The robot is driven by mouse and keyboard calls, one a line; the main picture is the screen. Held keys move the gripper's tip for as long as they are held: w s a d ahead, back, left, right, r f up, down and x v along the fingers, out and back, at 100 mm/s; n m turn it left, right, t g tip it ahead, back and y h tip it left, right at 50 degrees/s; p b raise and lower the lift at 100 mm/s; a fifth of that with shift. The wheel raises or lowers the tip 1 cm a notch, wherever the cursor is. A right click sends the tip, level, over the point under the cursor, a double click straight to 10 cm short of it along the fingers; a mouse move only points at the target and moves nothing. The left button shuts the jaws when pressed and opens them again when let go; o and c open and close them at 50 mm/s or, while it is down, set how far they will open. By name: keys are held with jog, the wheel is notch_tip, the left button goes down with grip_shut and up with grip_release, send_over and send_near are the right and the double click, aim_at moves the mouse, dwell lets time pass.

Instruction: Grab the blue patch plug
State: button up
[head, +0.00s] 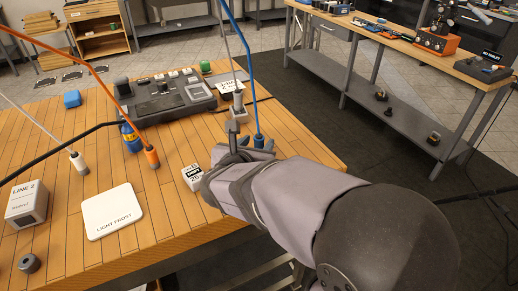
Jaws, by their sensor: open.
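The blue patch plug (259,140) stands upright on the wooden table, with its blue cable rising from the top. My gripper (251,147) is open at the plug, its fingers low around or just in front of it. The plug's lower part is hidden by the gripper, and I cannot tell whether the fingers touch it. An orange plug (151,157) and a white plug (77,161) with their own cables stand further left. A grey plug (238,101) stands on a block just behind my gripper.
A small white labelled cube (192,177) sits close left of my gripper.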

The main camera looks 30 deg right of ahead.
aim_at(262, 138)
jog(key=shift+x, duration=2.6)
jog(key=shift+d+r, duration=0.15)
grip_shut()
